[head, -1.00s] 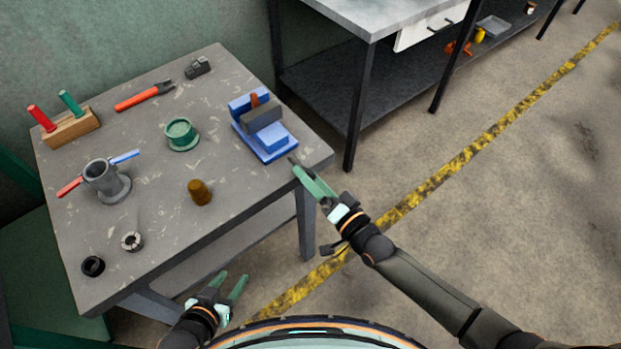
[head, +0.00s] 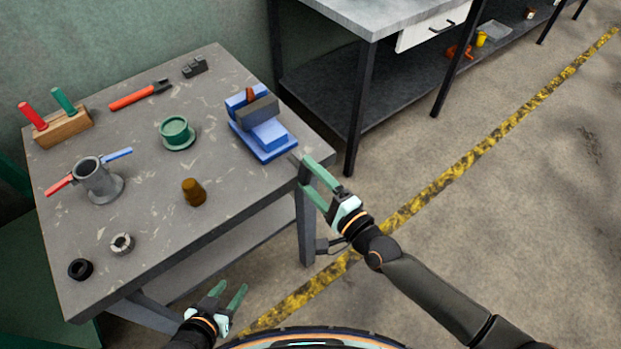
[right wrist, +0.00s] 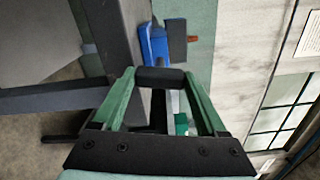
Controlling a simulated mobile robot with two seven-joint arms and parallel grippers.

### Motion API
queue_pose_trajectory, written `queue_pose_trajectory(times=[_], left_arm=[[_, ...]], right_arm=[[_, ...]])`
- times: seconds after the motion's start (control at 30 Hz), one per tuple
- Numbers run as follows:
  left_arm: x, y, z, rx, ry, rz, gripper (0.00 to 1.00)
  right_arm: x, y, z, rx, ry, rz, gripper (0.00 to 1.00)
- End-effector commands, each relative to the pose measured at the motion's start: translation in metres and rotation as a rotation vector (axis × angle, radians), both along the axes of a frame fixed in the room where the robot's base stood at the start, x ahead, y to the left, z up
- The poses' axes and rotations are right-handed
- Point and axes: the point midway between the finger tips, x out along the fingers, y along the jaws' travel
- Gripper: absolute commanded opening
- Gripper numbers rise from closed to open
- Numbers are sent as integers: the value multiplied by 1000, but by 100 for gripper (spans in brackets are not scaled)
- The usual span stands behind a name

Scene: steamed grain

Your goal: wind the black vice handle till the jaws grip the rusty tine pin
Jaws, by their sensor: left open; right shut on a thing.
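The blue vice (head: 275,150) stands at the right corner of the grey workbench, with a dark grey jaw block (head: 258,109). The rusty tine pin (head: 250,94) stands upright between the jaws; I cannot tell if both touch it. The right wrist view also shows the pin (right wrist: 192,38) beside the vice (right wrist: 155,45). My right gripper (head: 305,172) is at the vice's near end, off the bench edge. It is shut on the black vice handle (right wrist: 160,77), which lies across between its fingertips. My left gripper (head: 231,287) is open and empty, low in front of the bench.
On the bench (head: 140,240) are a green round pot (head: 175,132), a grey cup with red and blue handles (head: 98,180), a brown plug (head: 193,192), two rings, red-handled pliers (head: 140,95) and a wooden tool block (head: 65,127). A second bench (head: 375,15) stands behind.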

Motion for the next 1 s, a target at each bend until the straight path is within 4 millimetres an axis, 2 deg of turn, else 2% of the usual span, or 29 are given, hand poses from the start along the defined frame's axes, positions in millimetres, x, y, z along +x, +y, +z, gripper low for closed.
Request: queue_pose_trajectory(times=[0.7, 0.73, 0.93, 1.0], left_arm=[[1, -3, -2, -4, 2, -6, 50], [1, -3, -2, -4, 2, -6, 50], [2, -3, -2, -3, 0, -7, 50], [2, -3, -1, -3, -1, -6, 50]], right_arm=[[0, 0, -1, 68, 51, -1, 19], [0, 0, -1, 68, 51, -1, 76], [0, 0, 0, 66, 49, -1, 98], [0, 0, 0, 66, 49, -1, 100]])
